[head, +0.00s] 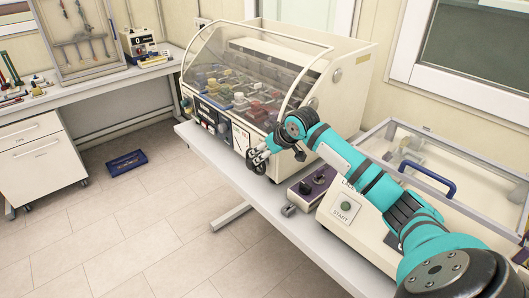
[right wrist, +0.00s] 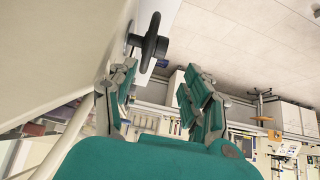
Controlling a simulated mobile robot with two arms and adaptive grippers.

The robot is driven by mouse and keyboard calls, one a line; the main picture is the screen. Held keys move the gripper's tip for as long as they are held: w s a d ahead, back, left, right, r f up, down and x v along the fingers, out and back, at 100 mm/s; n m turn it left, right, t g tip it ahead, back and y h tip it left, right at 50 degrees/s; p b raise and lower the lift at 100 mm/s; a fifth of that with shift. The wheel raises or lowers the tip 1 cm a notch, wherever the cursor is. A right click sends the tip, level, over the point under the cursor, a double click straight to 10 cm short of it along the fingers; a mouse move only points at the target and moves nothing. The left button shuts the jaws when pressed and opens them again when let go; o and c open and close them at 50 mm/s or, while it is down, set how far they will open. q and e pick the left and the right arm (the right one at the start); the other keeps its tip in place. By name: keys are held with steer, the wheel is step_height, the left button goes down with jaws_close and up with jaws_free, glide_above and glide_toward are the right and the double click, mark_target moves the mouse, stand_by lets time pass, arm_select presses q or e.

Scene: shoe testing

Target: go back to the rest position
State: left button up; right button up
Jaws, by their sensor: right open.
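My right gripper (head: 259,158) is at the front right corner of the cream testing machine (head: 340,85), with my teal arm reaching in from the right. In the right wrist view the two teal fingers of this gripper (right wrist: 160,82) are spread apart with nothing between them. A black knob or handwheel (right wrist: 152,43) stands on a pale surface just beyond the fingertips, apart from them as far as I can tell. My left gripper is not in view.
The machine has a curved clear cover (head: 250,65) over several coloured pieces. A control box (head: 312,187) and a second machine with a blue handle (head: 432,183) stand to the right on the bench. A blue tray (head: 126,163) lies on the open tiled floor.

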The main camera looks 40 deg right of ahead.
stand_by(0.5)
steer(key=s+a+f+n+g+y, duration=0.1)
steer(key=s+a+f+n+g, duration=0.15)
steer(key=s+a+f, duration=1.25)
steer(key=s+a+m+g+h, duration=0.1)
steer(key=s+a, duration=0.3)
steer(key=s, duration=0.7)
steer(key=s+a+m+g, duration=0.1)
steer(key=s+a, duration=0.3)
steer(key=s, duration=0.7)
step_height(320, 180, down, 33)
steer(key=s+g+b, duration=0.1)
steer(key=b, duration=0.4)
steer(key=s+d+f+g+b, duration=0.1)
steer(key=s+d+f+b, duration=0.1)
steer(key=s+f, duration=1.4)
steer(key=shift+d+f+n+h+b, duration=0.35)
steer(key=shift+d+f+n, duration=0.15)
steer(key=shift+d, duration=0.2)
